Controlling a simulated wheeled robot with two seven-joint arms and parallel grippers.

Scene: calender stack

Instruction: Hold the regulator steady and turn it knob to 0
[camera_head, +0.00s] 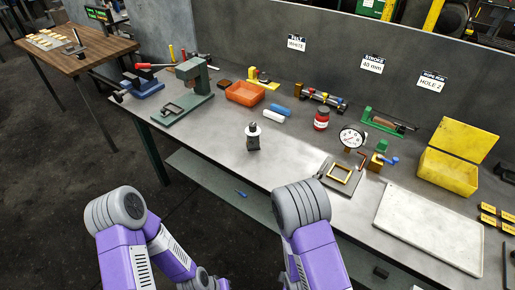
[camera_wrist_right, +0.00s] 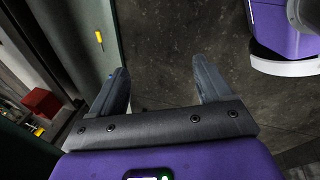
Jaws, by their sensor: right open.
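A small dark block with a silver, knob-like top (camera_head: 253,137) stands upright near the middle of the workbench and may be the regulator. Any scale or marks on it are too small to read. A round white dial gauge (camera_head: 351,137) stands further right on the bench. My right gripper (camera_wrist_right: 161,72) is open and empty in the right wrist view, over the dark floor and away from the bench top objects. Only purple and grey links of my arms show in the head view. My left gripper is not in view.
The grey workbench (camera_head: 219,133) is clear around the dark block. A green press (camera_head: 196,93) and orange tray (camera_head: 244,93) stand to its left. A red jar (camera_head: 321,120), wooden frame (camera_head: 340,173), white slab (camera_head: 430,228) and yellow box (camera_head: 446,178) lie right.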

